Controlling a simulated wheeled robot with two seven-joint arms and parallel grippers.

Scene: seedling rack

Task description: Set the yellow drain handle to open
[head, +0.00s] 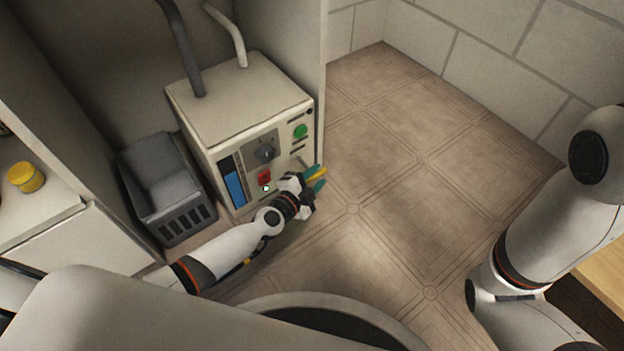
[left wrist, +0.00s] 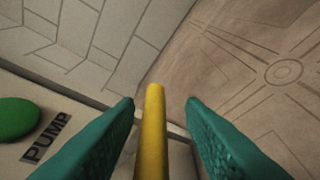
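The yellow drain handle (head: 317,173) is at the lower right of the front of a cream control box (head: 232,98) in the head view. In the left wrist view the handle (left wrist: 152,125) is a straight yellow bar running up the middle. My left gripper (head: 319,179) is at the handle. Its teal fingers (left wrist: 161,115) stand open on either side of the bar, with a visible gap on each side. The foot of the handle is cut off in the wrist view and hidden by the gripper in the head view. My right gripper is out of view.
The box front has a green button (head: 300,131), labelled PUMP in the wrist view (left wrist: 16,118), a dark dial (head: 264,152), a red switch (head: 264,177) and a blue level window (head: 234,187). A grey basket (head: 163,190) stands left. The tiled floor (head: 400,150) on the right is clear.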

